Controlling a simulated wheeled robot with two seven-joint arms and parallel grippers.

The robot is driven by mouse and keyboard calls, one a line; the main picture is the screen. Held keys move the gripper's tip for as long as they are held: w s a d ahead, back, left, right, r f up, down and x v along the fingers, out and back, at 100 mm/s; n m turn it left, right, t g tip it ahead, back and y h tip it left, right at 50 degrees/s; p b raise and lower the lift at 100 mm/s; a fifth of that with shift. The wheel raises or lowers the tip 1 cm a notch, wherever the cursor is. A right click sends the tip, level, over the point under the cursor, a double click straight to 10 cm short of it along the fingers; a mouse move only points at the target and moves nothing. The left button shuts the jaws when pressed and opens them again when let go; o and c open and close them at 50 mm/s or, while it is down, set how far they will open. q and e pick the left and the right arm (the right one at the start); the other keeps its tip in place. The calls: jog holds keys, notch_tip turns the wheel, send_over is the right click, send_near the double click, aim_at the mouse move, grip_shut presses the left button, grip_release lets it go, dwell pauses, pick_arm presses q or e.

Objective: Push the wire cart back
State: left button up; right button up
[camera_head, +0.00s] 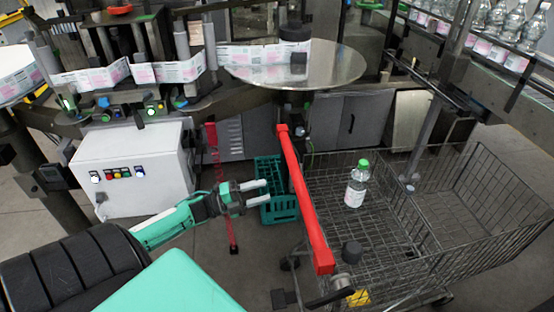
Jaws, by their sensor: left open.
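The wire cart (459,246) stands at the right, a grey mesh basket with a divider across it. Its red handle bar (304,196) runs along the basket's left side. A clear bottle with a green cap (356,186) stands upright inside the basket. My left gripper (266,192) is open and empty, to the left of the handle. Its fingers point right and are apart from the bar in the picture. My right gripper does not show.
A green crate (275,186) sits on the floor behind my left gripper. A white control box (133,168) stands at the left under the labelling machine. A round metal table (320,68) is behind the cart. Bottles (490,35) line a conveyor at upper right.

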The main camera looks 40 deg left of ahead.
aim_at(299, 177)
pick_arm(q)
jog(key=shift+m+h, duration=0.3)
jog(key=shift+m, duration=0.2)
jog(key=p+x, duration=0.1)
jog(key=x, duration=0.3)
jog(key=r+p+x, duration=0.1)
jog(key=p+x, duration=0.1)
jog(key=x, duration=0.2)
jog(key=r+p+x, duration=0.1)
jog(key=x, duration=0.3)
jog(key=shift+s+d, duration=0.15)
jog(key=shift+d, duration=0.25)
jog(key=shift+p+x, duration=0.35)
jog(key=shift+x, duration=0.4)
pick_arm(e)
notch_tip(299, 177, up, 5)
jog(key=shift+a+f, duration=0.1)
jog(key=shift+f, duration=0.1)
pick_arm(q)
jog(key=shift+f, duration=0.1)
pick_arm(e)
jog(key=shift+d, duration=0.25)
pick_arm(q)
grip_shut()
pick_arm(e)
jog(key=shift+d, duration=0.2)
